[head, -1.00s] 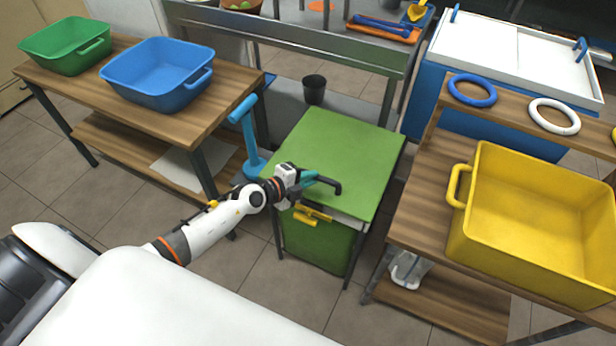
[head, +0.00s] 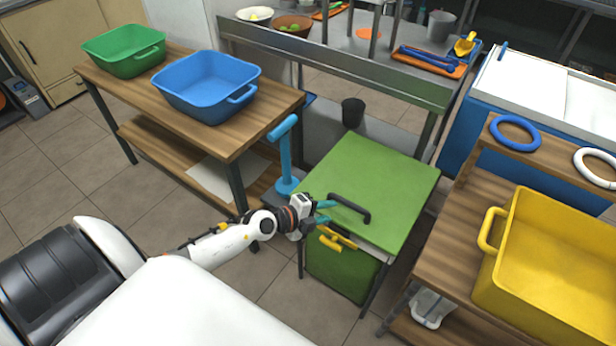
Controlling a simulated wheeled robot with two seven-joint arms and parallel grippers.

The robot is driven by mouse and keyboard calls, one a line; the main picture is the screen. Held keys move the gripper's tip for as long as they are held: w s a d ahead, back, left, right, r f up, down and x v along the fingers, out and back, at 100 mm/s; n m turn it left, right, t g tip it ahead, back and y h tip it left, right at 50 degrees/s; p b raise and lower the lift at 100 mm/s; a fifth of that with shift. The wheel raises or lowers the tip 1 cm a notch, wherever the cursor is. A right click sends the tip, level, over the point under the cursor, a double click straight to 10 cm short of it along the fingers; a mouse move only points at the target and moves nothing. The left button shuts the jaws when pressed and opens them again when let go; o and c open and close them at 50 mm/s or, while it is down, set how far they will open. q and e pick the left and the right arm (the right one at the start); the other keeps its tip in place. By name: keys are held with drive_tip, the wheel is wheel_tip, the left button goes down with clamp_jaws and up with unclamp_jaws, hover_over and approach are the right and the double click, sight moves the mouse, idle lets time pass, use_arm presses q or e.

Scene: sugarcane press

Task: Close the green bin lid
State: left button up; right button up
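The green lid (head: 378,178) lies flat, or nearly so, across the top of its stand. A black handle (head: 350,207) is near its front edge. The green bin (head: 343,268) is below the lid, with a yellow handle (head: 337,240) at its front. My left gripper (head: 326,211) is at the lid's front left edge, just left of the black handle. Its teal fingers look parted with nothing between them. Whether a fingertip touches the handle or lid is unclear. My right gripper is out of view.
A wooden table with a blue tub (head: 208,88) and green tub (head: 124,52) stands left. A blue upright lever (head: 285,160) is beside the lid. A yellow tub (head: 545,260) sits on the right table (head: 440,235). A black cup (head: 352,113) is behind the lid.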

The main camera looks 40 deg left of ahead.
use_arm(q)
drive_tip(key=v, duration=0.7)
drive_tip(key=shift+r+p, duration=0.25)
drive_tip(key=shift+p, duration=0.1)
drive_tip(key=shift+f, duration=0.1)
drive_tip(key=s+a+f+n+g+y+p, duration=0.1)
drive_tip(key=s+a+f+n+y, duration=0.15)
drive_tip(key=s+f+n, duration=0.6)
drive_tip(key=s+a+f+n+g+y+p, duration=0.1)
drive_tip(key=s+a+f+n+g+y, duration=0.15)
drive_tip(key=f, duration=1.05)
drive_tip(key=s+d+f+n+g, duration=0.2)
drive_tip(key=s+d+f, duration=0.1)
drive_tip(key=s, duration=0.5)
drive_tip(key=s+d+f+n+g+p, duration=0.1)
drive_tip(key=s+d+f+n+g, duration=0.2)
drive_tip(key=s+f, duration=0.3)
drive_tip(key=s+d+f+n+g, duration=0.2)
drive_tip(key=s+d+f, duration=0.2)
drive_tip(key=s, duration=0.7)
drive_tip(key=shift+d+f+y, duration=0.3)
drive_tip(key=shift+f, duration=0.05)
